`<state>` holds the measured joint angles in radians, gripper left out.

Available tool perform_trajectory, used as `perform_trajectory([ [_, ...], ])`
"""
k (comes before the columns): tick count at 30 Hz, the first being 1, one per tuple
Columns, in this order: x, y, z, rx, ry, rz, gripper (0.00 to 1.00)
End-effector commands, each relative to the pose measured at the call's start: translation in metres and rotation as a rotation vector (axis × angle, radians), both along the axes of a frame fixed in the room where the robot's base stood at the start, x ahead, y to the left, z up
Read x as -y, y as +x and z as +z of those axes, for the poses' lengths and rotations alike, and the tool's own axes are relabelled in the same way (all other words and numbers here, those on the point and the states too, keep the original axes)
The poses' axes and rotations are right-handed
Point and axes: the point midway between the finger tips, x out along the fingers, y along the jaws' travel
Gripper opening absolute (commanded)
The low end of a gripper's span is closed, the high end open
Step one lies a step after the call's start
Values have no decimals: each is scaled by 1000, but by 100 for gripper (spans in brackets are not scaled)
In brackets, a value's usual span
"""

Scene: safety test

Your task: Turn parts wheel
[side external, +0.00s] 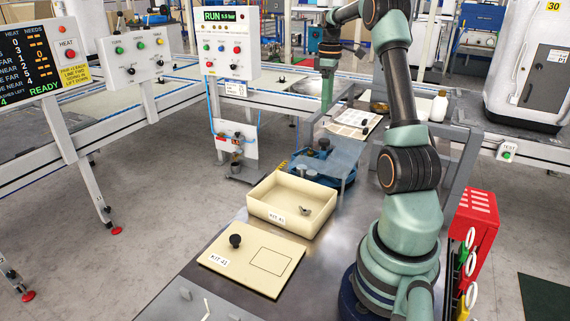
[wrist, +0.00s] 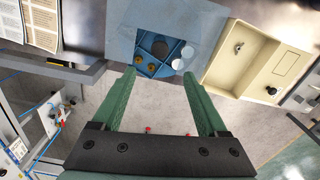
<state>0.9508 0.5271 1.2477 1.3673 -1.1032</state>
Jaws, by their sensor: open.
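The parts wheel (side external: 322,147) is a blue round piece under a clear bluish guard (side external: 345,155) on the dark bench in the side view. In the wrist view the blue wheel (wrist: 150,66) shows through an opening in the blue-grey guard (wrist: 205,18), with brass, dark and silver round parts on it. My gripper (side external: 327,108) points down behind the guard in the side view, apart from the wheel. In the wrist view its green fingers (wrist: 159,76) are wide apart with nothing between them, their tips showing near the wheel's edge. Part of the wheel is hidden by the guard.
A cream kit tray (side external: 262,205) holds a small metal part. Its lid (side external: 250,262) with a black knob lies nearer. A panel (side external: 230,42) reads RUN. Grey frame posts stand close around the guard.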

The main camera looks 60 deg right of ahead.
Motion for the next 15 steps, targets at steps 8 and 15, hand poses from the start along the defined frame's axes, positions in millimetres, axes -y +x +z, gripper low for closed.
perform_trajectory([
  [8,0,0,0,0,0,-637,76],
  [15,0,0,0,0,0,-1106,76],
])
